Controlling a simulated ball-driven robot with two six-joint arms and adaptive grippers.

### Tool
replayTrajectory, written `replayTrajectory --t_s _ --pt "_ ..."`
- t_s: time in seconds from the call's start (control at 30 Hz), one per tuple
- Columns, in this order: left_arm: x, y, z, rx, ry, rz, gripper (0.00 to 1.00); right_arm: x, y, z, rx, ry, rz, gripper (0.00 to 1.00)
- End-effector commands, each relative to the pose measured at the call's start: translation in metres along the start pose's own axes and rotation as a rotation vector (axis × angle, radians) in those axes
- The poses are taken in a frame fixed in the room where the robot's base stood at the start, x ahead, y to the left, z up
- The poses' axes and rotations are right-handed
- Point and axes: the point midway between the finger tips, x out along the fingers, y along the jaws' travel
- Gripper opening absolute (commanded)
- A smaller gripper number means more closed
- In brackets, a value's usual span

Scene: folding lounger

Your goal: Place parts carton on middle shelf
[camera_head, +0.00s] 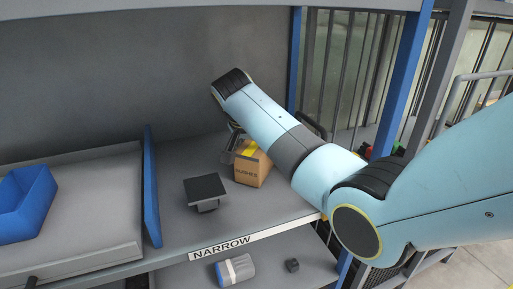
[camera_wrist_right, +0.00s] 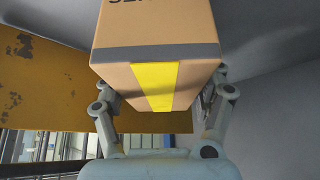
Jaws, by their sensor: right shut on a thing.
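The parts carton (camera_head: 252,166) is a small brown box with yellow tape and dark lettering. In the head view it is at the grey shelf (camera_head: 215,228) labelled NARROW, behind the dark block. My right gripper (camera_head: 237,143) reaches it from behind and is partly hidden by my arm. In the right wrist view the carton (camera_wrist_right: 155,75) fills the upper middle, with a finger of my right gripper (camera_wrist_right: 160,100) at each side, shut on it. I cannot tell whether the carton touches the shelf. My left gripper is not in view.
A dark square-topped block (camera_head: 205,190) stands left of the carton. A blue upright divider (camera_head: 152,185) and a blue bin (camera_head: 26,203) are further left. A blue post (camera_head: 402,80) stands at right.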

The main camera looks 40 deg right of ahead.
Motion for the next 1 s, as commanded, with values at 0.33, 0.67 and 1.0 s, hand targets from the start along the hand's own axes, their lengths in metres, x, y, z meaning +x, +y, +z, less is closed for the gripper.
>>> replayTrajectory --t_s 0.33,0.67,1.0 --pt "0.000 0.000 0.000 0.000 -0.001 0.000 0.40 0.002 0.000 0.001 -0.001 0.000 0.000 0.96" --pt "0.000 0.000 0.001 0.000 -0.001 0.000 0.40 -0.004 0.000 0.000 -0.001 -0.001 0.000 0.96" --pt "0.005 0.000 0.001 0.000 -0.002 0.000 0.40 -0.072 -0.001 0.001 0.001 0.000 -0.004 0.96"
